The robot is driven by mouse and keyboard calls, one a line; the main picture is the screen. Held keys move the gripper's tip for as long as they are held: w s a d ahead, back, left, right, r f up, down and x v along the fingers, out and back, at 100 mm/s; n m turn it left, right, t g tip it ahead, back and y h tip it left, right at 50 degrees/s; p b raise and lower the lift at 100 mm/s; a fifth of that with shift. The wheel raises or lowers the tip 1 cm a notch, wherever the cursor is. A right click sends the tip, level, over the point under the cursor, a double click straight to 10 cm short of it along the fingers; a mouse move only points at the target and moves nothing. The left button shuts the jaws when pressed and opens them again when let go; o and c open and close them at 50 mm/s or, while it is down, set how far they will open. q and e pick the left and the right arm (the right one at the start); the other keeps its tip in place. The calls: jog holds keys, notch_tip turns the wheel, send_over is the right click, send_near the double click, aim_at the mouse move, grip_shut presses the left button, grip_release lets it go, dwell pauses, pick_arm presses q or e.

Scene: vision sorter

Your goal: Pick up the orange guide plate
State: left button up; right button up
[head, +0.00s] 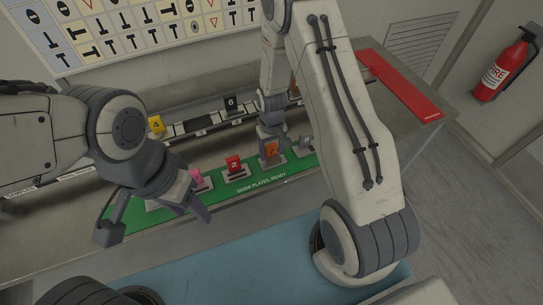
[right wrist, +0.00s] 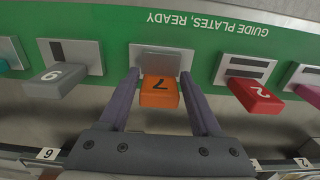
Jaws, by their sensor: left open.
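The orange guide plate (head: 269,150), marked 7, stands in a grey holder on the green strip in the head view. In the right wrist view the orange plate (right wrist: 159,92) is in the middle, in front of its holder (right wrist: 160,58). My right gripper (head: 270,136) is down at the plate. Its fingers (right wrist: 160,78) lie on either side of the plate, with narrow gaps showing, so it looks open around it. My left gripper (head: 155,225) is open and empty over the left end of the green strip, near a pink plate (head: 196,178).
A red plate (head: 233,164) marked 2 and a grey plate (right wrist: 56,80) stand in holders on either side of the orange one. Behind are a yellow plate (head: 156,125) and a black plate (head: 231,104). A red bar (head: 398,84) lies at the right.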

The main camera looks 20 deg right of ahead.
grip_shut()
jog(key=shift+r, duration=0.15)
